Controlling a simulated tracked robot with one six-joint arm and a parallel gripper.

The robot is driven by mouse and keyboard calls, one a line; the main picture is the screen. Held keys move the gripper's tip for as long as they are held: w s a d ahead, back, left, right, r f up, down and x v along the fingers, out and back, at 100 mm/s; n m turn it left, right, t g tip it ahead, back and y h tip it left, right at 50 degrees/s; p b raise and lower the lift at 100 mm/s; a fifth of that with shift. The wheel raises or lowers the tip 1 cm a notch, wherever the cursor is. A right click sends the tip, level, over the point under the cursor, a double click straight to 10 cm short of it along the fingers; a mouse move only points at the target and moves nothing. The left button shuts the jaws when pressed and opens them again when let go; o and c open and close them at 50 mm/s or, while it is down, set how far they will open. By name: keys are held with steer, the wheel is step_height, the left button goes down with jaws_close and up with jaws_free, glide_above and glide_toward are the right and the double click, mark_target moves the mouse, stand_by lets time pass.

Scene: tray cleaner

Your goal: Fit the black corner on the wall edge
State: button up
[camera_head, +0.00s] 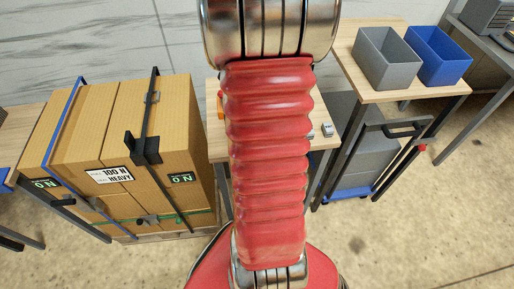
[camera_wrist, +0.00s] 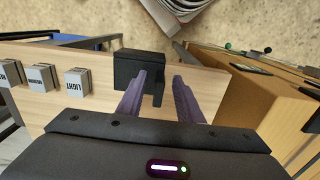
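In the wrist view a black corner piece (camera_wrist: 134,64) lies on the wooden table near its far edge. My gripper (camera_wrist: 166,78) is open, with two purple fingers pointing toward that edge. The left finger overlaps the corner in the picture, and a narrow part of the corner shows between the fingers. I cannot tell whether they touch. In the head view my arm covers most of this table, and the gripper and this corner are hidden. Another black corner piece (camera_head: 145,148) sits on the front top edge of strapped cardboard boxes (camera_head: 185,110). I cannot make out which edge is the wall edge.
Small grey labelled blocks (camera_wrist: 77,82) stand on the table left of the fingers. The cardboard boxes are close on the right (camera_wrist: 260,105) in the wrist view. A grey bin (camera_head: 386,58) and a blue bin (camera_head: 438,57) stand on the right table. Floor shows at lower right.

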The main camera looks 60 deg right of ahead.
steer(key=shift+f, duration=0.3)
steer(key=shift+c, duration=0.4)
jaws_close()
stand_by(0.4)
